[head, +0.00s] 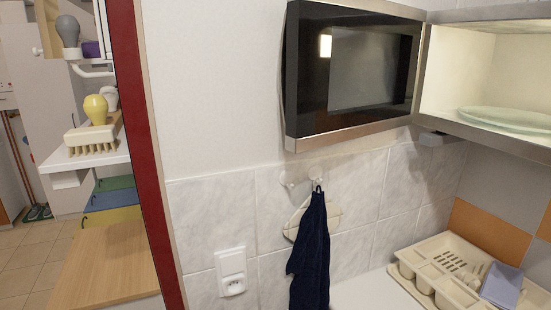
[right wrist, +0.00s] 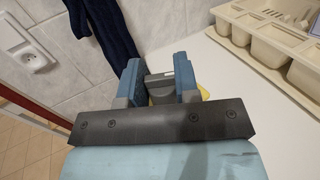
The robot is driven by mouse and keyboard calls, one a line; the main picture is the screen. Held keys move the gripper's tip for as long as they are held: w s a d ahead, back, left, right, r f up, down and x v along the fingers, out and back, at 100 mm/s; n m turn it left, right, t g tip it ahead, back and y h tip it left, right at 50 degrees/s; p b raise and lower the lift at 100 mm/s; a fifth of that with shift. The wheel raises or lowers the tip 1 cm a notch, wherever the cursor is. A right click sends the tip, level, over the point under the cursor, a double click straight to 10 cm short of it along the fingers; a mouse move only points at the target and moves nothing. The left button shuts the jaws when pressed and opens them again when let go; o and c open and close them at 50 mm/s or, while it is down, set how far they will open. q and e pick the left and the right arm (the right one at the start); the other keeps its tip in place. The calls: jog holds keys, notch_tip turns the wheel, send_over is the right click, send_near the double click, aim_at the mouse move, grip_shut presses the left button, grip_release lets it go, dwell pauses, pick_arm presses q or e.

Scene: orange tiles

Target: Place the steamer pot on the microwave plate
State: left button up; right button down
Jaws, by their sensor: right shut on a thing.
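The microwave stands open at the right of the head view. Its glass plate (head: 508,120) lies on the floor of the lit cavity, with nothing on it in the visible part. The open dark microwave door (head: 352,72) hangs to the left. My right gripper (right wrist: 160,82) shows only in the right wrist view, above the white counter. It is shut on a mostly hidden thing; a dark grey piece shows between the fingers and a small yellow patch beside the right finger. I cannot tell whether this is the steamer pot, which is not clearly seen elsewhere. My left gripper is in neither view.
A beige dish rack (head: 425,265) with a blue-grey item (head: 502,286) sits on the counter, right. A dark blue towel (head: 310,250) hangs on the tiled wall near a socket (head: 231,272). A red post (head: 147,150) and shelves stand left.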

jog(key=shift+s+a+f+y, duration=0.1)
jog(key=shift+s+a+y, duration=0.15)
jog(key=shift+y, duration=0.05)
dwell(0.4)
jog(key=w+d+r+m+h+b, duration=0.25)
jog(key=w+d+r, duration=0.55)
jog(key=d+r, duration=0.45)
notch_tip(320, 180, down, 20)
jog(key=b, duration=0.3)
jog(key=shift+d+r+n+h, duration=0.15)
jog(key=shift+d+n+h, duration=0.2)
jog(key=shift+d+n, duration=0.1)
